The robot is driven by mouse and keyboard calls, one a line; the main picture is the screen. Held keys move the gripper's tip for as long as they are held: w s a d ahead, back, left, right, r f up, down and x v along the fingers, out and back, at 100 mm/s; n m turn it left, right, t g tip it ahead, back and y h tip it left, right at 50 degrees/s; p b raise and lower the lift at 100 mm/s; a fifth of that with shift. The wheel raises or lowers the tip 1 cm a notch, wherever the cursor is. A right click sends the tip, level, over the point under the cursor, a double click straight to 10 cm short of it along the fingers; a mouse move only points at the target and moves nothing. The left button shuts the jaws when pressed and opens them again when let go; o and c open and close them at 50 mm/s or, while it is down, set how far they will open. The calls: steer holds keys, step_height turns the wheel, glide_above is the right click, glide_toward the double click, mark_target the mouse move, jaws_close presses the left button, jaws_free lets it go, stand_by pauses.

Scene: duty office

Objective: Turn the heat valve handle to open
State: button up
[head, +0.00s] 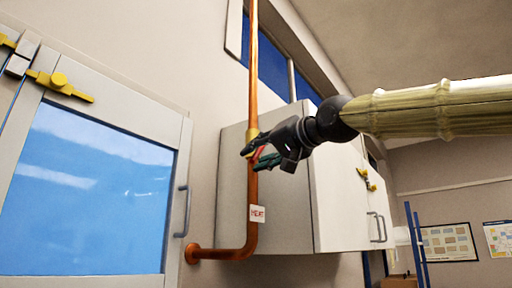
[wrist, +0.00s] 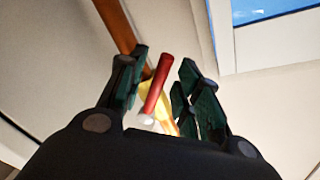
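The heat valve has a yellow body (head: 252,136) on a vertical copper pipe (head: 254,80); a white tag reading HEAT (head: 257,214) is lower on the pipe. Its red handle (head: 258,154) is mostly hidden behind my gripper (head: 252,161) in the head view. In the wrist view the red handle (wrist: 156,84) stands tilted between the fingers of my gripper (wrist: 161,80), closer to the left finger. The yellow body (wrist: 148,92) shows behind it. The fingers are apart, with a clear gap on the right side. Contact on the left side cannot be told.
A white wall cabinet (head: 337,200) is right behind the pipe and my gripper. A blue-paned door or window (head: 85,195) with a grey handle is at the left. The pipe bends left into the wall below the tag. Posters (head: 447,242) hang at the far right.

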steer(key=shift+w+a+p, duration=0.3)
steer(key=shift+w+a, duration=0.05)
steer(key=shift+w, duration=0.1)
jaws_close()
